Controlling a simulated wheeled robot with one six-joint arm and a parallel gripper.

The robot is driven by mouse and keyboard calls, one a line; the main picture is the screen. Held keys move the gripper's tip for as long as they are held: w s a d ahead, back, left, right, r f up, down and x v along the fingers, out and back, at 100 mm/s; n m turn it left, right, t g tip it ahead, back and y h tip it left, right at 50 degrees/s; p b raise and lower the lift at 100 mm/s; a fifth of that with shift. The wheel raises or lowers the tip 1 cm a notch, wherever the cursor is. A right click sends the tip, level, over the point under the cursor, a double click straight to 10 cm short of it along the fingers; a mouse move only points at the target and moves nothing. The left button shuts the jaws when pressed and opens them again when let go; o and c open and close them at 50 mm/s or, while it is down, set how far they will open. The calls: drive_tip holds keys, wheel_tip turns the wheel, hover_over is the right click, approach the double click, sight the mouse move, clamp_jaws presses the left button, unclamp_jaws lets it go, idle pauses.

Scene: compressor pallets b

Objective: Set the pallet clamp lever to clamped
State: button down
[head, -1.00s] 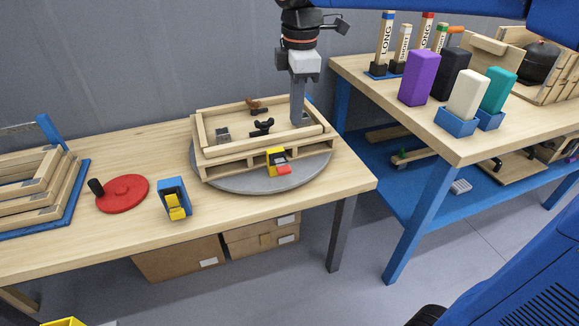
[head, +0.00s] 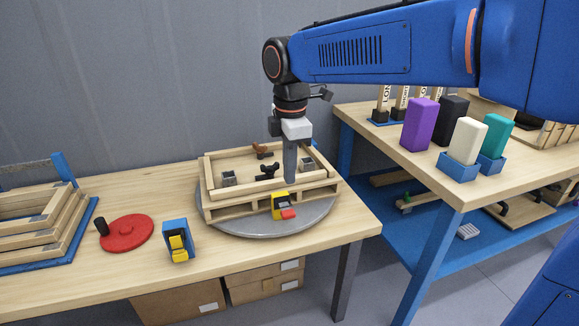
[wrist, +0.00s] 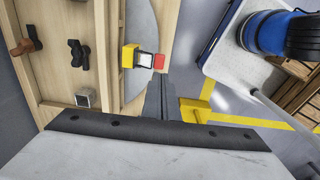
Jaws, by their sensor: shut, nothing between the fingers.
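The pallet (head: 238,211), a light wooden frame on slats, sits on a round grey turntable (head: 236,228) on the left bench. The pallet clamp, a yellow and black block (head: 279,203), is on its front side, with a short red lever (head: 289,214) sticking out towards the front. The wrist view shows the clamp (wrist: 129,56) and its red lever (wrist: 159,62) ahead of the fingers. My gripper (head: 290,181) points down, shut and empty, just above and behind the clamp in the head view. Its fingers (wrist: 165,90) appear apart from the lever.
Black (head: 267,171) and brown (head: 260,151) fittings and small metal blocks stand inside the pallet. To its left are a blue and yellow device (head: 177,241), a red disc with a black knob (head: 127,233) and stacked wooden frames (head: 50,235). A second bench (head: 440,185) with coloured blocks is at right.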

sight(288, 212)
drive_tip(key=f, duration=1)
drive_tip(key=shift+w, duration=0.25)
drive_tip(key=shift+s+a+f, duration=0.1)
drive_tip(key=shift+f, duration=0.05)
